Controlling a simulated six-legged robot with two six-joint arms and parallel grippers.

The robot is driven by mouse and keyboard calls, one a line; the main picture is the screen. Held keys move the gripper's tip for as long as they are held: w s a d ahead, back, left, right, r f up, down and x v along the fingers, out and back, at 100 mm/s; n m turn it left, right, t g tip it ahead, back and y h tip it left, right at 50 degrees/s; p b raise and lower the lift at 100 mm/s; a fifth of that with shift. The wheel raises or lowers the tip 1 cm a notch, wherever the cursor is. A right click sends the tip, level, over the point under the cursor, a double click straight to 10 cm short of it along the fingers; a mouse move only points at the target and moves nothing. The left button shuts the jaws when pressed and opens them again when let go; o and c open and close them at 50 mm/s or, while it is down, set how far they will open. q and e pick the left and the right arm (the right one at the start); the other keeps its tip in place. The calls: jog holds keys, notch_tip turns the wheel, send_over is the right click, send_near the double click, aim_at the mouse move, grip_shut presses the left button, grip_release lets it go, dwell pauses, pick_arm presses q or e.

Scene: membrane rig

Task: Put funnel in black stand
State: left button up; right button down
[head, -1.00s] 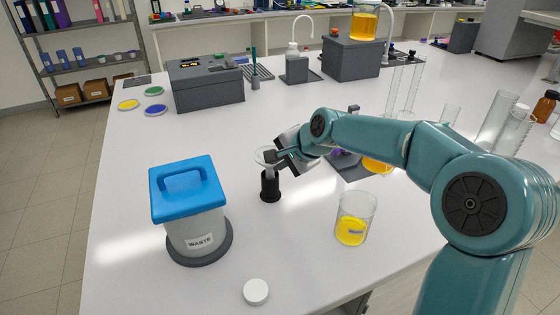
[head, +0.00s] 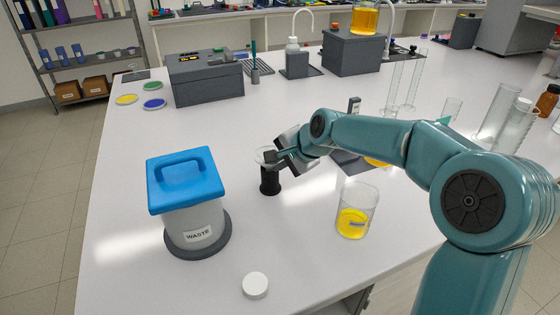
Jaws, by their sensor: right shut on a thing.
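The clear funnel (head: 266,155) is at the mouth of the small black stand (head: 270,183), which stands upright on the white bench. My right gripper (head: 278,157) is shut on the funnel at its right side, just above the stand. The funnel's cone sits over the stand's top; its stem is not clearly visible, so I cannot tell how deep it sits. My left gripper is not in view.
A waste bin with a blue lid (head: 186,180) stands left of the stand. A beaker of yellow liquid (head: 355,212) is to the right, and a white cap (head: 255,285) lies in front. The bench between them is clear.

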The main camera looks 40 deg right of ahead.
jog(key=shift+f, duration=0.4)
jog(key=c, duration=1.2)
grip_release()
jog(key=shift+r, duration=0.1)
jog(key=v, duration=1.6)
jog(key=shift+r, duration=0.15)
